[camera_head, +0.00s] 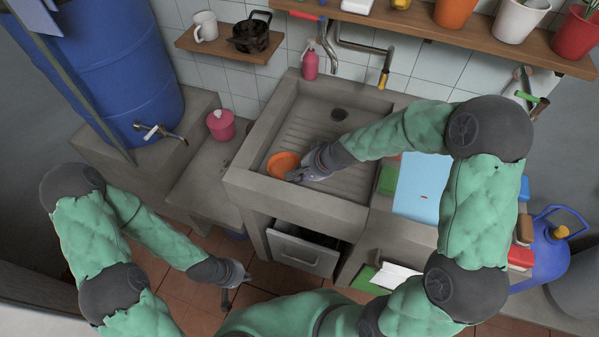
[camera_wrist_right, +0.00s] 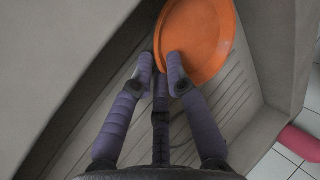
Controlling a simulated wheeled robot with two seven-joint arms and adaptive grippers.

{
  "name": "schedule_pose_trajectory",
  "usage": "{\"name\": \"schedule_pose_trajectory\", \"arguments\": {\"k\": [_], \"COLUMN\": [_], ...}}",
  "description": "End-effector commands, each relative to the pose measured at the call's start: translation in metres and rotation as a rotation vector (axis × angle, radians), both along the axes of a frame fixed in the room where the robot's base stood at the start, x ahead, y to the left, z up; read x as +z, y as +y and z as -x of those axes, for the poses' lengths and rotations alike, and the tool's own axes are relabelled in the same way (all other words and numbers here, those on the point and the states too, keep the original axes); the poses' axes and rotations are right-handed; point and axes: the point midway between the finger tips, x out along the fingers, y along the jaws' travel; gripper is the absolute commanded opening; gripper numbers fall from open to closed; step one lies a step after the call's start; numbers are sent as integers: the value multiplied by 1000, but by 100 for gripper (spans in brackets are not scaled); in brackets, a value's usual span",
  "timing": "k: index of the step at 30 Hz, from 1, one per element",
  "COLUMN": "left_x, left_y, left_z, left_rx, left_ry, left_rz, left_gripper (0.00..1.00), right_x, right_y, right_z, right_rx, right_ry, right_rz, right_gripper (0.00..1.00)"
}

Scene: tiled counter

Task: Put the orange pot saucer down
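The orange pot saucer (camera_head: 281,166) is inside the concrete sink (camera_head: 240,177), near its left wall. My right gripper (camera_head: 297,175) reaches into the sink from the right and meets the saucer's edge. In the right wrist view the saucer (camera_wrist_right: 202,35) lies at the fingertips (camera_wrist_right: 160,68), its rim between the purple fingers, which look closed on it. I cannot tell whether the saucer touches the sink floor. My left gripper (camera_head: 236,278) hangs low over the floor tiles, away from the sink; its finger opening is unclear.
A faucet (camera_head: 328,45) and a pink bottle (camera_head: 310,65) are behind the sink. A pink jar (camera_head: 220,124) stands on the left ledge. A blue cutting board (camera_head: 418,187) lies right of the sink. A drawer (camera_head: 303,251) is below. The ribbed sink floor (camera_head: 345,180) has free room.

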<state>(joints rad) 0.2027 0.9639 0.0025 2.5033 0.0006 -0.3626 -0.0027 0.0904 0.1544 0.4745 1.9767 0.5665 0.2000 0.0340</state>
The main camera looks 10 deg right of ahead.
Motion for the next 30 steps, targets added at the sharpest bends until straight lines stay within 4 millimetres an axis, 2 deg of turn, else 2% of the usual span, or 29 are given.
{"name": "schedule_pose_trajectory", "arguments": {"k": [1, 6, 15, 21, 30], "left_x": [8, 26, 47, 52, 51], "left_y": [0, 0, 0, 0, 0], "left_z": [0, 0, 0, 0, 0], "left_rx": [0, 0, 0, 0, 0], "left_ry": [0, 0, 0, 0, 0], "left_rz": [0, 0, 0, 0, 0], "left_gripper": [0, 0, 0, 0, 0], "right_x": [13, 44, 85, 95, 95], "right_y": [-5, -18, -38, -43, -43], "right_z": [2, 15, 34, 39, 40], "right_rx": [-3, -3, -3, -2, -1], "right_ry": [-4, -4, -4, -3, -2], "right_rz": [1, 1, 1, 1, 0], "right_gripper": [16, 16, 16, 16, 16]}}
